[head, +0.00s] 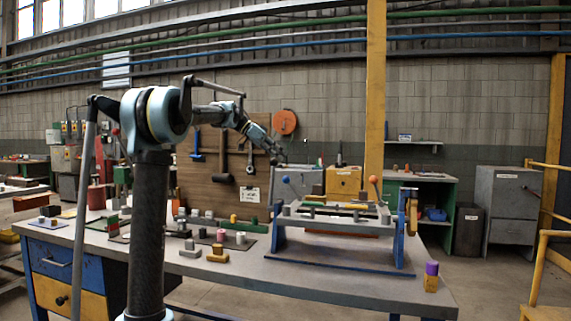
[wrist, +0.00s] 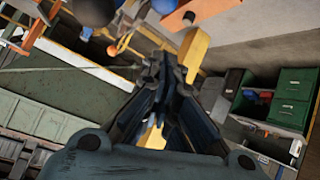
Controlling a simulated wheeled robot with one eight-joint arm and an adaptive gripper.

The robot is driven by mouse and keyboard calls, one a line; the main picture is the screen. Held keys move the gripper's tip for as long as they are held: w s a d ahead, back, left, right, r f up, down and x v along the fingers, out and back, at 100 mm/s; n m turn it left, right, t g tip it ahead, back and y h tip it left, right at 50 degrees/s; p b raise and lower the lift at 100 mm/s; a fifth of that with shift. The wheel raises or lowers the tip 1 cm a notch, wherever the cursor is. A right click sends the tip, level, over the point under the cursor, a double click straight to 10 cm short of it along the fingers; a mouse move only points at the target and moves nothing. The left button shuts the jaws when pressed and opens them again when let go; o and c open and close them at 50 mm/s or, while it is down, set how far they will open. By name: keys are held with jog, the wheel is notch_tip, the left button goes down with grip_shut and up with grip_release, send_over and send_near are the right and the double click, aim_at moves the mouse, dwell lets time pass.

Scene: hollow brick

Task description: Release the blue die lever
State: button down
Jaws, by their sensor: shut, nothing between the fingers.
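The press-like bench fixture (head: 330,225) has blue side supports and stands on the workbench. An orange knob on a thin rod (head: 375,180) rises at the fixture's right; an orange ball (wrist: 112,48) also shows in the wrist view. My gripper (head: 279,158) is up above the fixture's left end. In the wrist view its fingers (wrist: 166,62) are together and empty, apart from the blue knob.
The workbench (head: 225,270) holds several small blocks at the left and a purple-topped yellow block (head: 431,277) at the front right corner. A yellow post (head: 376,90) stands behind the fixture. A tool board (head: 225,165) stands behind the bench.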

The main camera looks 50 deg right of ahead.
jog(key=shift+v, duration=1.3)
jog(key=shift+w+f, duration=0.1)
jog(key=shift+f, duration=0.05)
